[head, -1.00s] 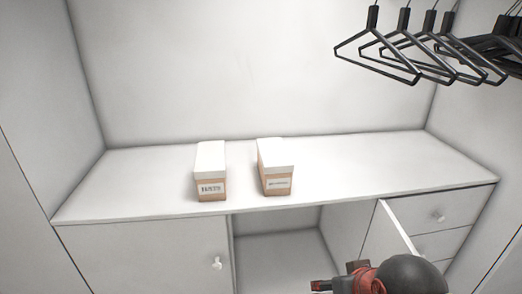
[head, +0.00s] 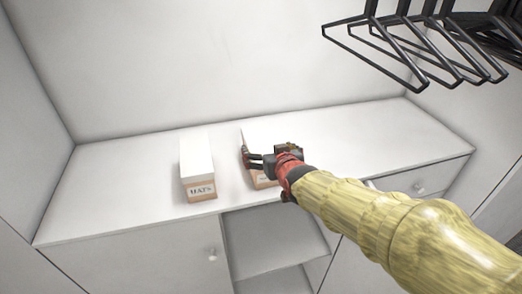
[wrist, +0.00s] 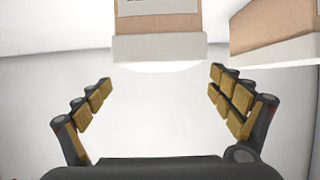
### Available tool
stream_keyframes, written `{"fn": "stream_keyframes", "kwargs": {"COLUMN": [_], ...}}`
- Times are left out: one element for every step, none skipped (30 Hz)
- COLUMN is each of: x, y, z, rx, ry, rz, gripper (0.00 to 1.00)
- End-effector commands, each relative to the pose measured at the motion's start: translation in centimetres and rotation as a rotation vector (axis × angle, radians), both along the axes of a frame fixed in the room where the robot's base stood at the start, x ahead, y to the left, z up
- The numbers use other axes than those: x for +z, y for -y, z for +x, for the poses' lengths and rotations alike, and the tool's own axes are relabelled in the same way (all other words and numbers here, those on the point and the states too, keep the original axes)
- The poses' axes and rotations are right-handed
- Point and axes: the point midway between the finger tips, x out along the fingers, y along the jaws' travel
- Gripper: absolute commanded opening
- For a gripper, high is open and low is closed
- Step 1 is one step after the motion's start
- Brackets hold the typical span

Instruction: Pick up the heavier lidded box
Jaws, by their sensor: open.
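The left lidded box (head: 197,164) stands on the counter, with a white lid, a tan body and a label reading HATS. The right lidded box (head: 258,130) stands beside it with a gap between. My gripper and forearm hide much of its middle and right side. My gripper (head: 250,161) is open and empty, overlapping the right box in the head view; contact cannot be told. In the wrist view, the boxes appear upside down. One box (wrist: 158,48) is centred beyond my spread fingers (wrist: 160,84), and the other box (wrist: 275,38) is at upper right.
The white counter (head: 350,140) is clear right of the boxes. Black hangers (head: 425,45) hang at upper right. Below the counter are an open compartment (head: 270,240), a left cupboard door (head: 150,260) and drawers (head: 425,185) at right.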

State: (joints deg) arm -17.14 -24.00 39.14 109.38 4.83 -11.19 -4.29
Motion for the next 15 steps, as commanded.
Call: {"fn": "stream_keyframes", "kwargs": {"x": [0.1, 0.1, 0.1, 0.0, -0.1, -0.3, -0.4, -0.5, -0.6, -0.7, -0.8, -1.0, -1.1, -1.3, -1.6], "y": [-0.1, -0.2, -0.3, -0.3, -0.4, -0.5, -0.6, -0.6, -0.7, -0.8, -0.8, -0.9, -1.0, -1.1, -1.2], "z": [0.3, 0.5, 0.9, 1.1, 1.4, 1.7, 2.0, 2.2, 2.5, 2.6, 2.8, 3.1, 3.3, 3.6, 4.0], "rx": [0.0, -0.001, -0.001, -0.001, -0.001, -0.001, -0.001, -0.001, -0.001, -0.001, -0.001, -0.001, -0.001, -0.001, -0.001], "ry": [0.008, 0.011, 0.015, 0.016, 0.016, 0.015, 0.014, 0.014, 0.015, 0.015, 0.014, 0.013, 0.013, 0.013, 0.012], "rz": [0.001, 0.002, 0.003, 0.003, 0.003, 0.004, 0.004, 0.004, 0.004, 0.004, 0.004, 0.003, 0.003, 0.003, 0.002], "gripper": [0.93, 0.93, 0.93, 0.93, 0.93, 0.93, 0.93, 0.93, 0.93, 0.93, 0.93, 0.93, 0.93, 0.93, 0.93]}}
